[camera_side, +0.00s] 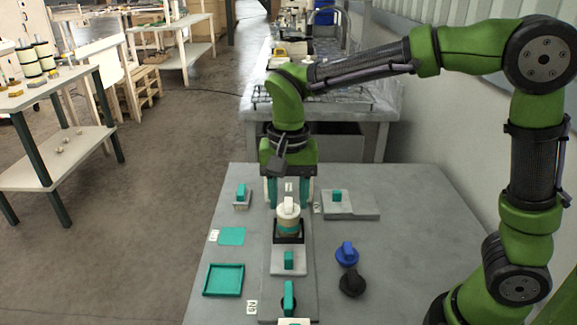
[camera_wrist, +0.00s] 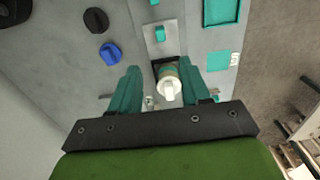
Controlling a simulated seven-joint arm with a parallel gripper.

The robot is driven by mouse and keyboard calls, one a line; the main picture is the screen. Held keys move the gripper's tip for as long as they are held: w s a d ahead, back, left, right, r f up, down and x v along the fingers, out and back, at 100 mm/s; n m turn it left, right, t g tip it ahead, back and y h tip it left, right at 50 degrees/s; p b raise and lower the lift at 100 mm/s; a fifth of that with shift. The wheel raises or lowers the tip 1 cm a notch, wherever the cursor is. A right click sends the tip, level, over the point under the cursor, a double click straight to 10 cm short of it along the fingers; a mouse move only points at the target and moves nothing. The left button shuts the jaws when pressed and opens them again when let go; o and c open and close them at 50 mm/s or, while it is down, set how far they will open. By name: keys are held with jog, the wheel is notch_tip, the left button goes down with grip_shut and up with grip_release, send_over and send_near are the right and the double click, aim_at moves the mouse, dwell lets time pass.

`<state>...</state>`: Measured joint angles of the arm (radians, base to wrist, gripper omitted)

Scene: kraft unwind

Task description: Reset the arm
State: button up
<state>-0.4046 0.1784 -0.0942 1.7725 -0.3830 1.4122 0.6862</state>
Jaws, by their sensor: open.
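My gripper (camera_side: 290,194) is at the end of my green arm, above the grey table and pointing down. Its two teal fingers are apart, with a gap between them, and it also shows in the wrist view (camera_wrist: 163,92). A small roll with a white knob on top (camera_side: 288,212) stands upright in a dark square holder (camera_side: 289,238) on the table. In the wrist view this roll (camera_wrist: 168,86) appears between the fingertips. I cannot tell whether a finger touches it.
A blue knob (camera_side: 347,254) and a black knob (camera_side: 352,282) lie right of the roll. A teal tray (camera_side: 223,280) and a flat teal square (camera_side: 232,236) lie left. Grey blocks with teal handles (camera_side: 289,260) stand around. A wall (camera_side: 440,120) runs along the right.

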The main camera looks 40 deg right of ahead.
jog(key=shift+w, duration=0.1)
jog(key=s+d+r+n+t+y, duration=0.1)
jog(key=s+d+r+n+t, duration=0.1)
jog(key=s, duration=0.4)
jog(key=s+d+r+n+t+y, duration=0.1)
jog(key=s+d+r+n+t, duration=0.1)
jog(key=s+d+t, duration=0.3)
jog(key=shift+s+d+r+n, duration=0.4)
jog(key=shift+s+d+n, duration=0.1)
jog(key=shift+s+d, duration=0.35)
